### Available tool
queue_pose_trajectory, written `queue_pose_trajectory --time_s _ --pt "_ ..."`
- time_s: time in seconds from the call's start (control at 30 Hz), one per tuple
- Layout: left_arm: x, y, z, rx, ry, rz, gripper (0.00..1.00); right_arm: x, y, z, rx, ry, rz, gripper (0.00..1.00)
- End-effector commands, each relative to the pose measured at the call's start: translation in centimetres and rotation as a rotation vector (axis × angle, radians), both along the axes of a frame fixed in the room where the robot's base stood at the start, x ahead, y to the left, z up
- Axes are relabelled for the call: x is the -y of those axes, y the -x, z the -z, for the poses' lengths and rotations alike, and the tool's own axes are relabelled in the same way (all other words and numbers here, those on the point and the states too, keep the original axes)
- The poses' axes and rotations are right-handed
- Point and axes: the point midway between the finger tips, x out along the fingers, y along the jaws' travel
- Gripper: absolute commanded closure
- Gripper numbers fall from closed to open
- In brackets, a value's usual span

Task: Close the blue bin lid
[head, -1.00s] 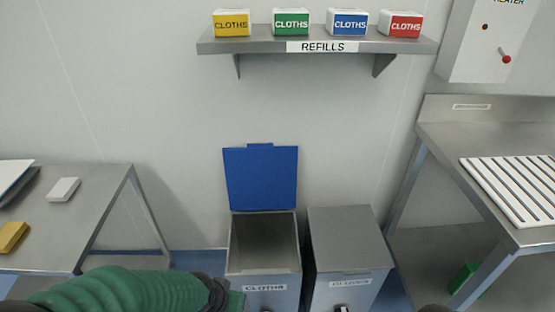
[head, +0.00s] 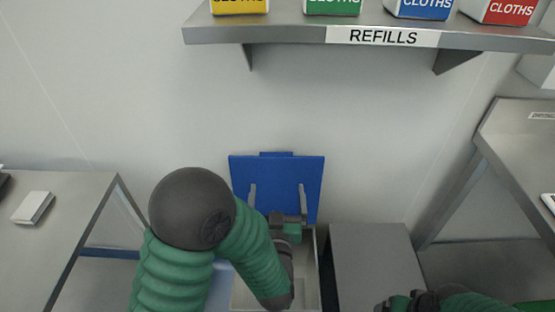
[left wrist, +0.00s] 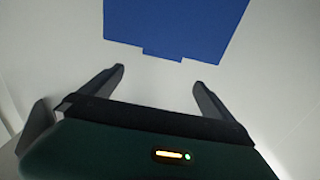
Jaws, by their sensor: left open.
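The blue lid (head: 275,172) stands open, upright near the wall, behind its grey bin (head: 320,262), with its tab at the top edge. My left gripper (head: 278,194) is over the bin, its two spread fingers in front of the lid and nothing between them. In the left wrist view the blue lid (left wrist: 175,25) lies beyond the open fingertips (left wrist: 158,76), with its tab edge facing them. I cannot tell whether the fingers touch the lid. My right gripper (head: 408,302) is low at the bottom edge; its fingers do not show clearly.
A second grey bin with a closed grey lid (head: 370,262) stands to the right. A steel shelf (head: 290,33) with cloth boxes hangs above. Steel tables stand at left (head: 75,215) and right (head: 520,150). My left arm hides part of the bin.

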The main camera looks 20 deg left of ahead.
Motion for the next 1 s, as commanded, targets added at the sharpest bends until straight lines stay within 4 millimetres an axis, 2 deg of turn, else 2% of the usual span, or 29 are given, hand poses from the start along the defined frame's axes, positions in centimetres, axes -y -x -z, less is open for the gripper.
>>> queue_pose_trajectory --time_s 0.3,0.5,0.67,0.9,1.0 --pt "-2.7 -8.2 0.2 0.002 0.003 -0.005 0.00 0.0 0.0 1.0 0.000 0.000 0.000 0.12" --pt "-3.6 -12.1 0.2 0.000 0.002 -0.002 0.00 0.0 0.0 1.5 0.000 0.000 0.000 0.12" --pt "-4.0 -13.4 0.1 -0.002 0.002 0.000 0.00 0.0 0.0 1.6 0.000 0.000 0.000 0.12" --pt "-4.0 -13.4 0.1 -0.002 0.002 0.000 0.00 0.0 0.0 1.6 0.000 0.000 0.000 0.12" --pt "-4.0 -13.4 0.1 -0.002 0.002 0.000 0.13 0.0 0.0 1.6 0.000 0.000 0.000 0.12"
